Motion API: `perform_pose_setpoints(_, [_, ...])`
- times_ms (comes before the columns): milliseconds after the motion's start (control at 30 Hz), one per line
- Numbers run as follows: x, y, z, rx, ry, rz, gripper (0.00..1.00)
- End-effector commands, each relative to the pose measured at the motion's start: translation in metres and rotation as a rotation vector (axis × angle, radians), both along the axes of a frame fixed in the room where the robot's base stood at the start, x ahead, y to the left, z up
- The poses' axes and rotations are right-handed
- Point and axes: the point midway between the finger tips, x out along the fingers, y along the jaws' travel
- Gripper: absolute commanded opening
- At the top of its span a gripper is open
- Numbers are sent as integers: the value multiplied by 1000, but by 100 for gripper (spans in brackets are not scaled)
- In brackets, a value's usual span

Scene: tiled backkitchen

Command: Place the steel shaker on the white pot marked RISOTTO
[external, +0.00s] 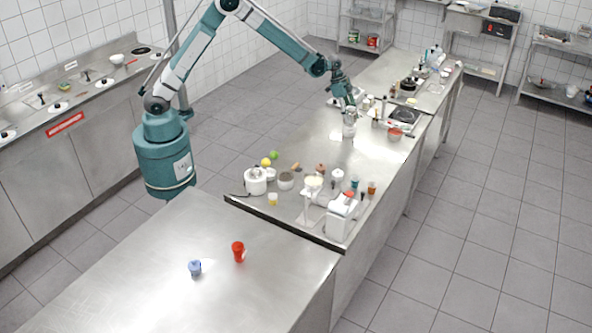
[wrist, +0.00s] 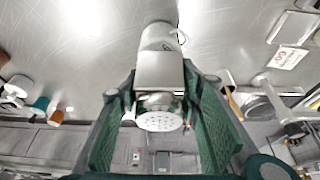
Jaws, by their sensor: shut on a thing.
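My gripper (external: 347,104) is over the far part of the long steel counter, pointing down. In the wrist view its green fingers (wrist: 161,88) are on either side of the steel shaker (wrist: 160,122), which shows its round perforated top, and they are shut on it. A pale, rounded vessel (wrist: 158,36) shows just beyond the shaker, in line with it. In the external view a small pale vessel (external: 349,131) stands under the gripper. No RISOTTO lettering is readable, and I cannot tell whether the shaker touches the vessel.
A red-brown bowl (external: 394,134) and a dark hob (external: 403,116) are to the right of the gripper. A white appliance (external: 341,217) and several small jars crowd the counter's near end. The counter's middle (external: 318,140) is mostly clear.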

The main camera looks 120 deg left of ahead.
Motion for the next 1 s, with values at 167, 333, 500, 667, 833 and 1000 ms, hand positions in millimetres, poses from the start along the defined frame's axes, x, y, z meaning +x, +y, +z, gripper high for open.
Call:
perform_pose_setpoints(167, [0, 0, -9, 0, 0, 0, 20])
perform_pose_setpoints(333, [0, 0, -9, 0, 0, 0, 20])
perform_pose_setpoints(500, [0, 0, -11, 0, 0, 0, 20])
perform_pose_setpoints(667, [0, 0, -13, 0, 0, 0, 44])
perform_pose_setpoints(833, [0, 0, -12, 0, 0, 0, 50])
perform_pose_setpoints(1000, [0, 0, -12, 0, 0, 0, 50])
